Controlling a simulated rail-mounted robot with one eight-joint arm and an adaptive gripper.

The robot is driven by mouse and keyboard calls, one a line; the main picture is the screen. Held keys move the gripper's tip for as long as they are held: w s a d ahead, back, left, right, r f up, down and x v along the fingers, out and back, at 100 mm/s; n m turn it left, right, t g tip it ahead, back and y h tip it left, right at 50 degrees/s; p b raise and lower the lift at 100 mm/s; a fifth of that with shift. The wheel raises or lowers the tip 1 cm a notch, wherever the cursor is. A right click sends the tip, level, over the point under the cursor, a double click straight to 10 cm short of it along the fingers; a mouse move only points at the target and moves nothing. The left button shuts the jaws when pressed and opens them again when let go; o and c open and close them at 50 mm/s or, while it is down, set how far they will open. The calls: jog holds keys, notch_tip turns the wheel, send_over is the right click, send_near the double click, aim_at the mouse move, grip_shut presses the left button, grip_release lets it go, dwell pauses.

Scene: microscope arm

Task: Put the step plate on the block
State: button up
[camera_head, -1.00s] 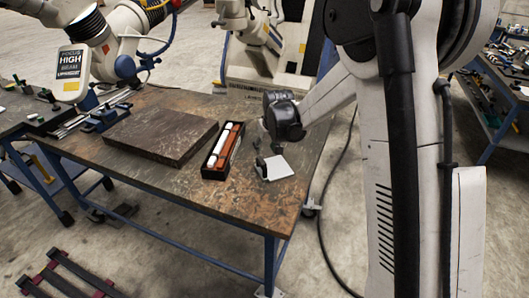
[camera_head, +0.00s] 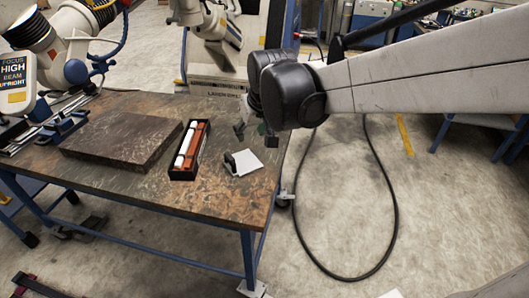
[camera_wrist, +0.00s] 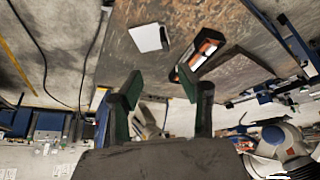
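A small white plate (camera_head: 247,162), which looks like the step plate, lies flat on the brown table, with a small dark piece at its left edge. It also shows at the top of the wrist view (camera_wrist: 147,38). A wide, flat dark slab (camera_head: 122,138), probably the block, lies on the table to the left; part of it shows in the wrist view (camera_wrist: 236,72). My gripper (camera_head: 252,130) is above the table's right side, behind the plate in the head view. In the wrist view its two fingers (camera_wrist: 166,95) are apart with nothing between them.
A black tray (camera_head: 183,174) holding white and orange-red bars stands between the plate and the slab. A rail fixture (camera_head: 58,128) and a white robot arm (camera_head: 75,40) are at the left. The table front (camera_head: 215,200) is clear. A cable (camera_head: 392,215) loops on the floor.

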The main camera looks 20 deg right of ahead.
jog(key=s+d+m+t, duration=0.1)
jog(key=s, duration=1.7)
jog(key=shift+s+r, duration=0.3)
jog(key=shift+o, duration=0.3)
jog(key=shift+s+d+f, duration=0.1)
jog(key=shift+s+f, duration=0.1)
jog(key=shift+s, duration=0.45)
jog(key=shift+w, duration=0.1)
